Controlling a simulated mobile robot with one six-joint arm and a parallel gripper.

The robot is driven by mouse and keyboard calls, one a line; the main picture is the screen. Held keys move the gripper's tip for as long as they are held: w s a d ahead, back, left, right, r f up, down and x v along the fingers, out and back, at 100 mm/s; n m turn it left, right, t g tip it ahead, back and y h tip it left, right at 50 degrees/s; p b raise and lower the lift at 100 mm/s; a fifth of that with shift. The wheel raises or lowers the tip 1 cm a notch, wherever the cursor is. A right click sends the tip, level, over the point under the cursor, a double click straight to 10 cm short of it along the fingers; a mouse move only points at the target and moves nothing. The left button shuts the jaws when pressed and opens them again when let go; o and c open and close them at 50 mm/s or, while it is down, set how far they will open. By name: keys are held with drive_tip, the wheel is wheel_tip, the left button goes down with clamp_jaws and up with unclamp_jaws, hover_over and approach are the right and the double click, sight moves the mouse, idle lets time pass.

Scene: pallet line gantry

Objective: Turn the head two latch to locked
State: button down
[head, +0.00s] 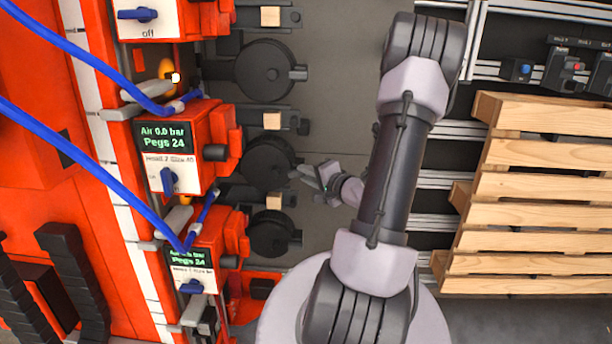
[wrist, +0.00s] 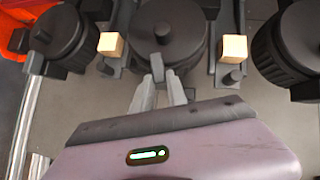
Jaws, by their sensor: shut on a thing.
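Head two is the orange unit (head: 180,150) in the middle of the left column, its screen reading "Air 0.0 bar, Pegs 24". To its right is a dark round drum (head: 265,165), which also shows in the wrist view (wrist: 160,28). Its latch is a small dark tab (wrist: 157,62) at the drum's near edge. My gripper (head: 298,172) reaches the drum's right edge from the right. In the wrist view its two pale fingers (wrist: 163,88) are shut on the latch tab, one on each side. The tips partly hide the tab. I see no locked mark.
Like drums stand above (head: 265,70) and below (head: 268,234), close by. Pale wooden blocks (head: 272,121) sit in dark holders between them. Blue hoses (head: 85,160) cross the orange units. A wooden pallet (head: 550,195) stands at right. The grey plate beside the drums is clear.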

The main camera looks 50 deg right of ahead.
drive_tip(key=m+t+b, duration=0.1)
drive_tip(key=f+m+t+b, duration=0.1)
drive_tip(key=b, duration=0.1)
drive_tip(key=shift+s+a+m+h, duration=0.15)
drive_tip(key=shift+s+m+h, duration=0.05)
drive_tip(key=shift+m+h, duration=0.1)
drive_tip(key=shift+b, duration=0.35)
drive_tip(key=c, duration=1.3)
unclamp_jaws()
drive_tip(key=shift+r, duration=0.1)
